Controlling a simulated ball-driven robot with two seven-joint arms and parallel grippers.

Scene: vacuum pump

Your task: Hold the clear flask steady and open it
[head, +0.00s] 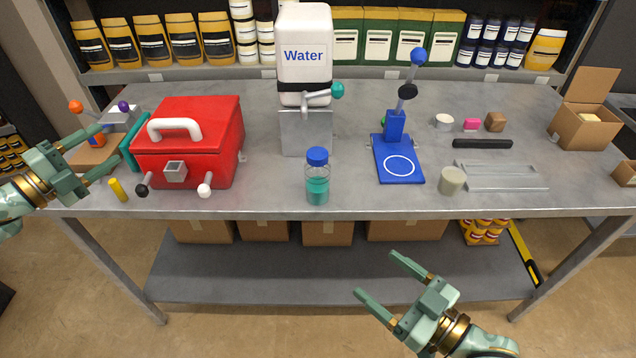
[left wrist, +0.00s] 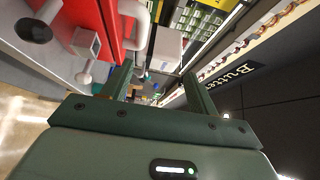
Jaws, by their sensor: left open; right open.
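The clear flask (head: 317,188) stands upright near the table's front edge, with teal contents and a blue cap (head: 317,156) on top. My left gripper (head: 104,154) is open and empty at the table's left front, left of the red box and well away from the flask. My right gripper (head: 376,274) is open and empty, in front of the table and below its top, to the right of the flask. In the left wrist view the open fingers (left wrist: 158,85) have nothing between them; I cannot make out the flask there.
A red box (head: 222,150) with a white handle stands left of the flask. A white water dispenser (head: 305,75) is behind it, and a blue press (head: 398,160) stands to the right. A yellow cylinder (head: 118,190) is near my left gripper. The tabletop beside the flask is clear.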

